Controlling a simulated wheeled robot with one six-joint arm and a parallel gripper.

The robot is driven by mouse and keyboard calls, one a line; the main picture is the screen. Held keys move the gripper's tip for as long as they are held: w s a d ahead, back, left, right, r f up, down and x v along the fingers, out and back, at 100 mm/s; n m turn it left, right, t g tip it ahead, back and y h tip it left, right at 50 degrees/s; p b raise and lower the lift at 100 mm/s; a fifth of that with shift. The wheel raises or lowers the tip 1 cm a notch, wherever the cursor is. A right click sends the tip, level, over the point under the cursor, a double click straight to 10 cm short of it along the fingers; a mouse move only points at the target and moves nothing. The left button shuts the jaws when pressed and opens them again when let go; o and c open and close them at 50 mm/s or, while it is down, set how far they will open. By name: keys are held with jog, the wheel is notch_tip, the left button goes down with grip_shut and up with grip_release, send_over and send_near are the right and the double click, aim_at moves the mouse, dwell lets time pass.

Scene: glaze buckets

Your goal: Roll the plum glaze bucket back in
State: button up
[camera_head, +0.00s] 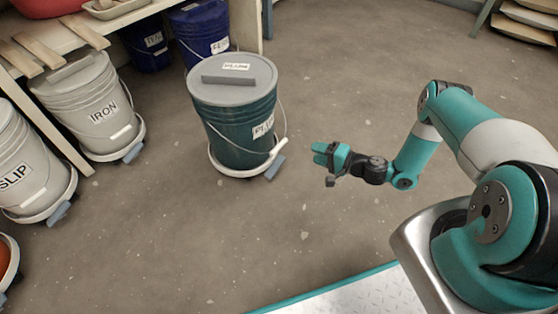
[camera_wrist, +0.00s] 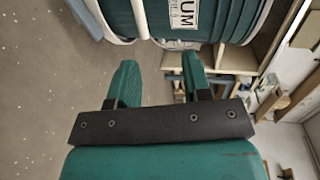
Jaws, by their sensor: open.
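The plum glaze bucket (camera_head: 236,120) is dark green with a grey lid, a white PLUM label and a wire handle with a white grip. It stands upright on a round white wheeled dolly (camera_head: 236,170) with a grey tab at its front right, out on the floor beside the shelf. My gripper (camera_head: 322,155) is open and empty, to the right of the bucket and apart from it. In the wrist view my two green fingers (camera_wrist: 158,85) point toward the bucket (camera_wrist: 215,18), which shows at the top with part of its label. The bucket's far side is hidden.
A grey IRON bucket (camera_head: 85,107) and a SLIP bucket (camera_head: 20,165) stand on dollies at left, by the wooden shelf (camera_head: 245,25). Blue buckets (camera_head: 200,28) stand under the shelf behind the plum bucket. The floor (camera_head: 340,70) behind and right of it is clear.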

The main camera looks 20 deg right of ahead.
notch_tip(320, 180, down, 4)
jog(key=s+m, duration=0.1)
jog(key=b, duration=1.2)
send_near(281, 147)
jog(key=a+f, duration=0.1)
jog(key=shift+t+h, duration=0.4)
jog(key=shift+r+b+x, duration=0.15)
jog(key=shift+b+x, duration=1.1)
jog(key=shift+x, duration=1.25)
jog(key=shift+r+b+x, duration=0.15)
jog(key=shift+b+x, duration=1.05)
jog(key=shift+x, duration=1.3)
jog(key=shift+w, duration=0.1)
jog(key=shift+c, duration=0.4)
grip_shut()
